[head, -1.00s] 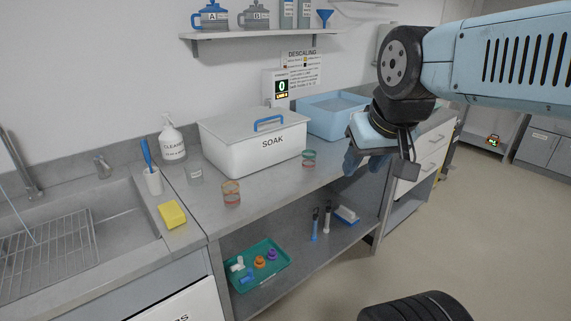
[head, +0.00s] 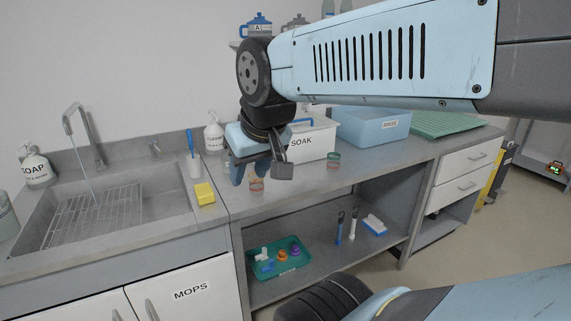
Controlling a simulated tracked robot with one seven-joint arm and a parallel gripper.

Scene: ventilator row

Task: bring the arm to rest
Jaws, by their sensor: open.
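My arm reaches in from the right of the head view, and my gripper (head: 252,176) hangs from its end, pointing down. Its blue fingers are apart, with nothing seen between them. The gripper appears in front of the counter (head: 300,185), overlapping the SOAK box (head: 318,143) and close in the picture to a cup with an orange band (head: 257,185). I cannot tell its exact height above the counter.
A cup with a teal rim (head: 333,160), a blue tub (head: 375,127) and a green ribbed mat (head: 432,123) are on the counter. A yellow sponge (head: 204,194) lies by the sink (head: 95,225). A teal tray (head: 280,258) with small parts sits on the lower shelf.

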